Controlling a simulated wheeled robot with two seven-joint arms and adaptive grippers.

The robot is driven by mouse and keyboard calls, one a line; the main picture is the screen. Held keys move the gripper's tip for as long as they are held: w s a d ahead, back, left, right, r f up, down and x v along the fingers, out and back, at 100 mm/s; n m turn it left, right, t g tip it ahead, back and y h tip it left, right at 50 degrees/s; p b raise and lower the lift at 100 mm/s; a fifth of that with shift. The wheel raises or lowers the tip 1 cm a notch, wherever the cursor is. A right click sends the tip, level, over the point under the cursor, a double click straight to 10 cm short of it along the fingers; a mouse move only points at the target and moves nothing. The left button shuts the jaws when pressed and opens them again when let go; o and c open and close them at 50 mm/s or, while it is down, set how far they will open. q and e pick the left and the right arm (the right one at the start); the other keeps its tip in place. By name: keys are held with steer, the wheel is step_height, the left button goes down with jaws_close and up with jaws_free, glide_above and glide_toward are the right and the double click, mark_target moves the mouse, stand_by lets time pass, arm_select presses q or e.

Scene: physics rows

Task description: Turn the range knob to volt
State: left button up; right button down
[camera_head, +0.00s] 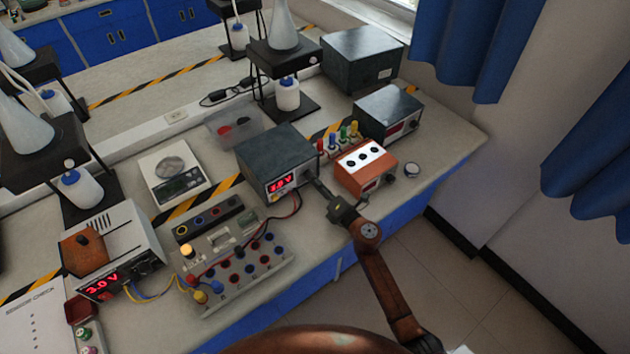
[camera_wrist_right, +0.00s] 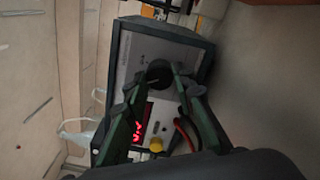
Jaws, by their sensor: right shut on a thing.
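The dark grey meter box (camera_head: 272,156) stands on the bench with a red lit readout (camera_head: 282,186) on its pale front panel. In the right wrist view, its round black range knob (camera_wrist_right: 159,73) sits on the panel above the readout (camera_wrist_right: 138,130). My right gripper (camera_head: 314,181) reaches the right part of that panel and hides the knob in the head view. In the right wrist view, the fingers of my right gripper (camera_wrist_right: 160,82) are on either side of the knob, shut on it. The panel lettering is too small to read. My left gripper is not in view.
A board with several coloured sockets (camera_head: 238,270) lies in front of the meter, joined by red and dark wires. An orange box (camera_head: 352,178) stands close to the right of my gripper. A white scale (camera_head: 173,172) and a supply reading 3.0 V (camera_head: 115,250) stand left.

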steer(key=shift+d, duration=0.1)
steer(key=c, duration=1.6)
jaws_free()
steer(key=v, duration=1.2)
